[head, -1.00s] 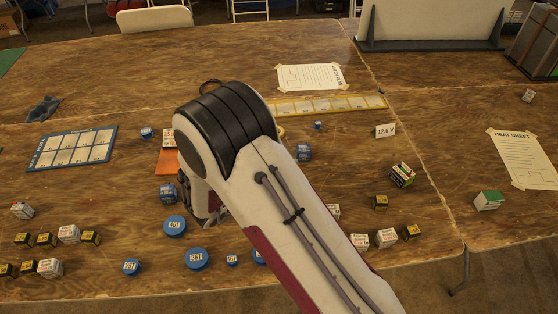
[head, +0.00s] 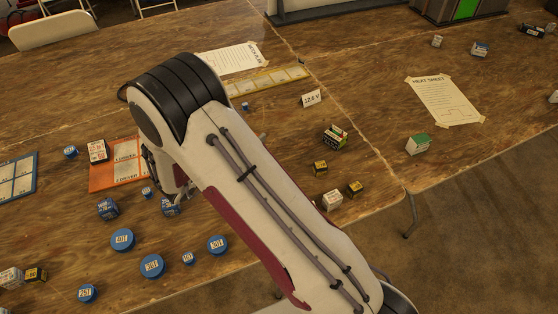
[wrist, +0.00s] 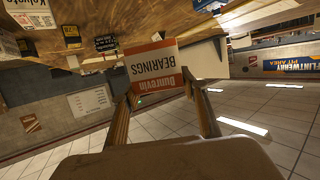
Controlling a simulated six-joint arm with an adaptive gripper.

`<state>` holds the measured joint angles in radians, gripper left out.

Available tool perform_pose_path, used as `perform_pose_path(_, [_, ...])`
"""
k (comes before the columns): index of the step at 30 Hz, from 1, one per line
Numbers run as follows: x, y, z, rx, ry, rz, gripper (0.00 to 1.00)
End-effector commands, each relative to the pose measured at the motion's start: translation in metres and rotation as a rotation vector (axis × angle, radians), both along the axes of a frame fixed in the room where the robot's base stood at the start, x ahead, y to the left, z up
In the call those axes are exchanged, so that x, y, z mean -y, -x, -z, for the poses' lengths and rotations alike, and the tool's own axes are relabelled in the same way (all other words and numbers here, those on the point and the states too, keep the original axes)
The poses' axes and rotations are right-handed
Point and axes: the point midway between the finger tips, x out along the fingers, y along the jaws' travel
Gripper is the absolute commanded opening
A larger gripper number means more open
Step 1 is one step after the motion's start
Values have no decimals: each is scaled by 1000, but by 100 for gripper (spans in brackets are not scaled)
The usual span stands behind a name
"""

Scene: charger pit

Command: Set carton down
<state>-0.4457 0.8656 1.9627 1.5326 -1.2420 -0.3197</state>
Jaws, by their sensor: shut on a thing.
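A white and orange carton marked "BEARINGS" (wrist: 154,65) is between the two fingers of my gripper (wrist: 159,88) in the wrist view, where its lettering is upside down. My gripper is shut on it. In the head view my gripper (head: 160,180) is mostly hidden behind my arm, and I cannot make out the held carton there. An orange mat (head: 120,174) lies on the table just left of my gripper.
A blue mat (head: 17,178) lies at far left. A yellow strip (head: 270,79) lies behind my arm.

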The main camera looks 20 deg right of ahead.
Motion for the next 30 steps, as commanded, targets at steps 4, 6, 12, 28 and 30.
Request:
perform_pose_path(4, [42, 1, -1, 4, -1, 88, 17])
perform_pose_path(6, [58, 3, -1, 4, -2, 125, 17])
perform_pose_path(12, [91, 7, -2, 5, -2, 200, 17])
perform_pose_path(28, [98, 9, -4, -6, 5, 228, 17])
perform_pose_path(30, [97, 9, -2, -7, 5, 228, 17])
